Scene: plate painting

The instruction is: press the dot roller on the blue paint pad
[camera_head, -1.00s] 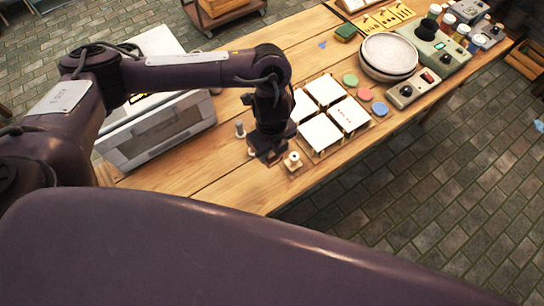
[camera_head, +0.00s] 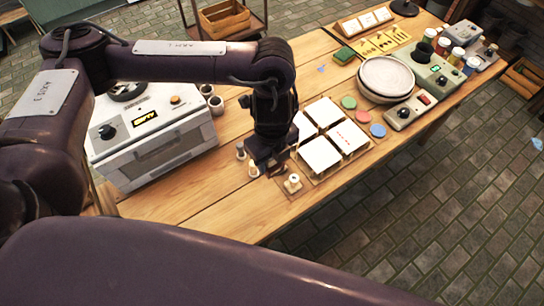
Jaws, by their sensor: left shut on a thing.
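The blue paint pad (camera_head: 378,130) is a small round disc on the table, beside a red pad (camera_head: 363,116) and a green pad (camera_head: 348,102). My left gripper (camera_head: 270,167) points down over the near part of the table, left of the white tiles and well away from the blue pad. It is shut on what I take to be the dot roller, mostly hidden by the fingers. Small tools stand around it: two on its left (camera_head: 241,151) and a pale one on its right (camera_head: 292,183). My right gripper is not in view.
A white kiln-like box (camera_head: 160,150) is at left.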

